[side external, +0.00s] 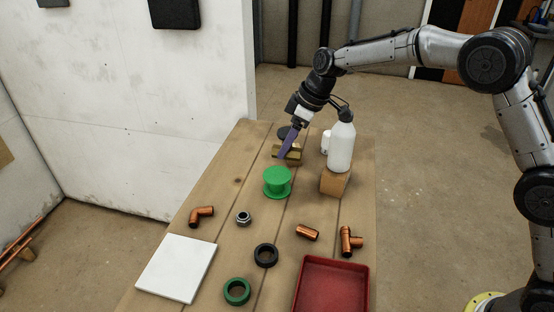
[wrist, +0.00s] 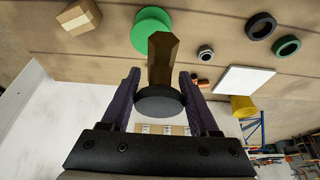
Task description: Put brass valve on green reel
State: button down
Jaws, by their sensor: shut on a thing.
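The brass valve, a brass body (wrist: 163,50) with a dark round disc (wrist: 160,100), is held between the purple fingers of my gripper (wrist: 160,76). In the side view the valve (side external: 293,154) is partly hidden by a finger of my gripper (side external: 284,154), and its dark disc shows behind. The green reel (side external: 277,181) stands upright on the bench, nearer the side camera than the valve. In the wrist view the green reel (wrist: 150,22) lies beyond the valve, partly covered by its brass body. The valve's height above the bench is hard to judge.
A white bottle (side external: 341,147) and a wooden block (side external: 334,181) are close on the right. Copper fittings, a nut (side external: 243,218), black (side external: 265,255) and green (side external: 237,291) rings, a white plate (side external: 176,267) and a red tray (side external: 333,285) lie nearer the side camera.

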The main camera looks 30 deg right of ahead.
jog(key=w+f, duration=0.1)
jog(key=f, duration=0.1)
jog(key=w+f, duration=0.1)
jog(key=w, duration=0.1)
jog(key=shift+w+a+f, duration=0.15)
jog(key=shift+a+f, duration=0.25)
jog(key=shift+w+f, duration=0.15)
jog(key=shift+f, duration=1.5)
jog(key=shift+f, duration=0.2)
jog(key=shift+c, duration=0.7)
grip_release()
jog(key=v, duration=1.2)
jog(key=shift+r, duration=0.15)
